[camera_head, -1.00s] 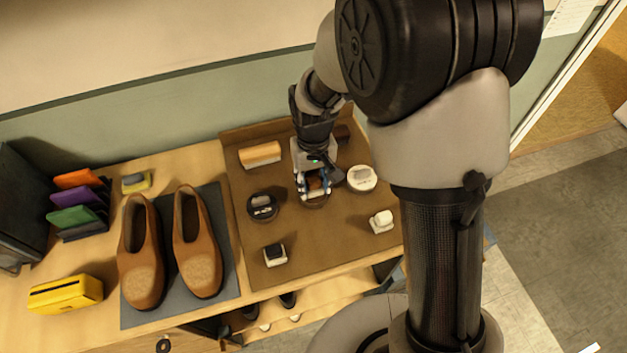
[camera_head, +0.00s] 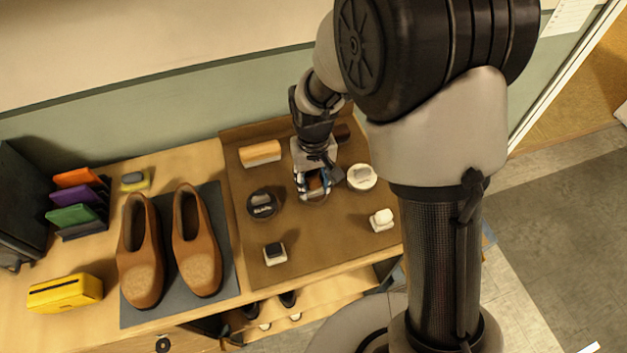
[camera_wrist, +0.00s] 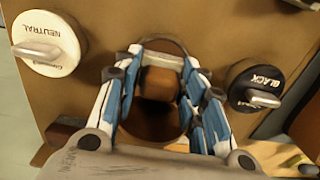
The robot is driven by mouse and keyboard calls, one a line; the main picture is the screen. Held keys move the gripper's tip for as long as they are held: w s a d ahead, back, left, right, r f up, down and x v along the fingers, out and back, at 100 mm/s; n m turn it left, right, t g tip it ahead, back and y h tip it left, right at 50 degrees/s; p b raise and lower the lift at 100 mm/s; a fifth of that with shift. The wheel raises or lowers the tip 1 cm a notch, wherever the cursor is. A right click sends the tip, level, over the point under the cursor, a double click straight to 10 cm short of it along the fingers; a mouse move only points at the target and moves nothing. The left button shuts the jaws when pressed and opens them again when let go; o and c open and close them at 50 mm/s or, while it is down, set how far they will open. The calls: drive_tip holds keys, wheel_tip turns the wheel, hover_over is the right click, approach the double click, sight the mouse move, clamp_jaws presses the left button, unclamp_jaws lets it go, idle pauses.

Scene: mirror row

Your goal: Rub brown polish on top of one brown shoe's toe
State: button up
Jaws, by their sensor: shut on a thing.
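Two brown shoes, the left one (camera_head: 141,262) and the right one (camera_head: 196,250), stand side by side on a dark grey mat (camera_head: 226,262), toes toward the front. My gripper (camera_head: 314,186) is low over the brown tray, between the black and the neutral polish tins. Its fingers (camera_wrist: 163,92) are shut on a small brown-topped applicator (camera_wrist: 160,81), which sits at an open round brown polish tin (camera_wrist: 154,122). The fingers hide much of the applicator and tin, so I cannot tell whether the applicator touches the polish.
The black tin (camera_head: 262,205) and the neutral tin (camera_head: 361,177) flank my gripper closely. A dark-topped applicator (camera_head: 275,253) and a white one (camera_head: 382,220) stand nearer the front. A tan brush (camera_head: 260,153) lies behind. A yellow box (camera_head: 65,293) is left of the shoes.

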sight(314, 179)
idle(0.4)
drive_tip(key=shift+r+p, duration=2.85)
drive_tip(key=shift+r, duration=0.65)
drive_tip(key=d+m, duration=0.3)
drive_tip(key=d, duration=0.9)
drive_tip(key=shift+d+b, duration=0.25)
drive_tip(key=shift+b, duration=0.2)
